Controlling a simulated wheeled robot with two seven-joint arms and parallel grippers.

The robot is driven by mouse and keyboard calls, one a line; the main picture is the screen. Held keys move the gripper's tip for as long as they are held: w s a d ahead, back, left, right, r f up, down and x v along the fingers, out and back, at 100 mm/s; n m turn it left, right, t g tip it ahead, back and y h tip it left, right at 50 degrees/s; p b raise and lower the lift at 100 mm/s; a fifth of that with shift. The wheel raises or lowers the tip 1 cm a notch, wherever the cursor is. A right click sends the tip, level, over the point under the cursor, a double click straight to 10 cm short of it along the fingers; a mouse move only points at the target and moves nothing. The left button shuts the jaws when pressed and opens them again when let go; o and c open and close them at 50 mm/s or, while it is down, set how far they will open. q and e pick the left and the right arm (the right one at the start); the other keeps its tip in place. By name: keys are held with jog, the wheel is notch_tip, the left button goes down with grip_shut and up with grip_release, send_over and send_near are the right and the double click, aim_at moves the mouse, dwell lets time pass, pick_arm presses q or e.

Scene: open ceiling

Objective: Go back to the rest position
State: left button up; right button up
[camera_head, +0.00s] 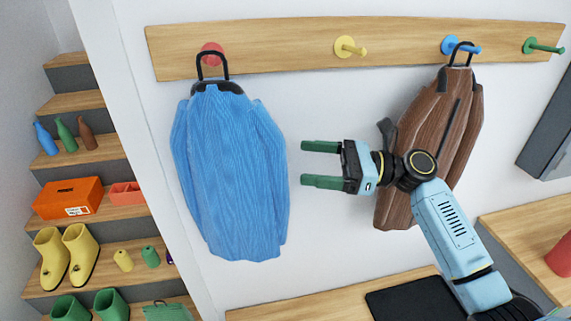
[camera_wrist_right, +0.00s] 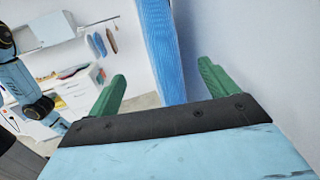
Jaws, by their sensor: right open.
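My right gripper (camera_head: 320,164) is open and empty, its two green fingers pointing left in the head view. It is in front of the wall, between a blue jacket (camera_head: 228,175) on its left and a brown jacket (camera_head: 437,120) partly behind my arm. The blue jacket hangs by its loop from the red peg (camera_head: 211,50). The brown jacket hangs from the blue peg (camera_head: 460,46). In the right wrist view, the open green fingers (camera_wrist_right: 160,85) show with the blue jacket (camera_wrist_right: 162,50) beyond them, apart from them. My left gripper is not in the head view.
A wooden rail (camera_head: 290,45) also bears a free yellow peg (camera_head: 347,47) and a free green peg (camera_head: 541,46). Shelves at the left hold an orange shoebox (camera_head: 68,198), yellow boots (camera_head: 66,255) and bottles. A wooden bench (camera_head: 330,297) with a black mat (camera_head: 415,300) is below.

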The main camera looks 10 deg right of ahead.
jog(key=v, duration=0.5)
jog(key=s+a+f+n+g+h, duration=0.1)
jog(key=s+a+f+n+h, duration=0.2)
jog(key=s+f+n+h, duration=0.55)
jog(key=s+a+f+n+g+h, duration=0.1)
jog(key=s+a+f+n, duration=0.3)
jog(key=f, duration=0.9)
jog(key=s+d+f+n+h, duration=0.2)
jog(key=s+d+n+h, duration=0.25)
jog(key=s, duration=0.25)
jog(key=s+d+f+n+h, duration=0.2)
jog(key=s+d+n+h, duration=0.2)
jog(key=s+n, duration=0.25)
notch_tip(320, 180, down, 30)
jog(key=s+b, duration=0.2)
jog(key=b, duration=0.5)
jog(key=s+d+f+g+b, duration=0.2)
jog(key=s+f+b, duration=0.2)
jog(key=s+f, duration=1.2)
jog(key=shift+s+d+f+b, duration=0.2)
jog(key=shift+d+f+b, duration=0.15)
jog(key=shift+f, duration=1.55)
